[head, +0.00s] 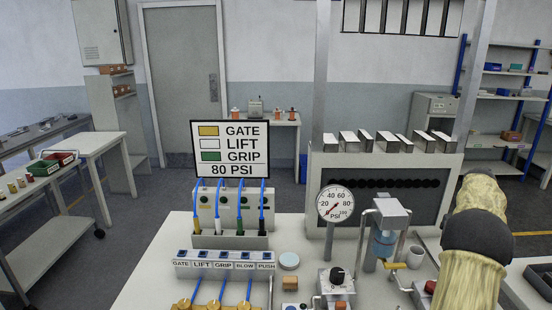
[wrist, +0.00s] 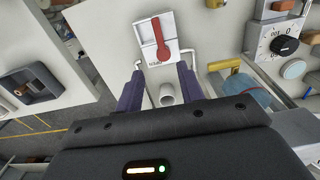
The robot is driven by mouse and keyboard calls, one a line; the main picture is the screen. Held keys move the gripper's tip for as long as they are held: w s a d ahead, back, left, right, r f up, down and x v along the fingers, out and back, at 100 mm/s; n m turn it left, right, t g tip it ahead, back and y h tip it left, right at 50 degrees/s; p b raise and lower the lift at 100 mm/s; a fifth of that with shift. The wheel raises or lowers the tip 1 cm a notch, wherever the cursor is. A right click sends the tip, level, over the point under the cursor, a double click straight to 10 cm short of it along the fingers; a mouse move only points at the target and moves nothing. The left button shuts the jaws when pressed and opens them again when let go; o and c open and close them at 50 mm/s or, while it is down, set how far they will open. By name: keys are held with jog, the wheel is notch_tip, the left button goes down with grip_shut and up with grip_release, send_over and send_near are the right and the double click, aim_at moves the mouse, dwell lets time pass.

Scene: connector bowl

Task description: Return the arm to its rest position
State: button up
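My arm (head: 472,255), tan with a black joint, reaches over the right side of the bench in the head view. My gripper (wrist: 160,69) shows in the wrist view with its two dark purple fingers apart and nothing held between them. A red lever (wrist: 160,45) on a white plate lies just past the fingertips. My gripper's fingers are not visible in the head view.
The bench (head: 150,270) carries a sign (head: 230,150), hoses in a labelled block (head: 223,265), a pressure gauge (head: 335,203) and a bottle fixture (head: 386,235) close to my arm. A grey rack (head: 385,175) stands behind. A side table (head: 80,160) is at left, with floor between.

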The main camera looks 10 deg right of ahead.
jog(key=w+a+t, duration=0.1)
jog(key=a, duration=2.3)
jog(key=s+a+f+n, duration=0.1)
jog(key=s+a+f, duration=0.1)
jog(key=s+a, duration=0.6)
jog(key=s+a+f+n+t, duration=0.1)
jog(key=s+a+f, duration=0.2)
jog(key=s+a, duration=0.5)
jog(key=a, duration=0.3)
jog(key=shift+s+a+f+t, duration=0.2)
jog(key=shift+a+f+t, duration=0.1)
jog(key=shift+a, duration=0.1)
jog(key=shift+r, duration=0.1)
jog(key=shift+d, duration=0.1)
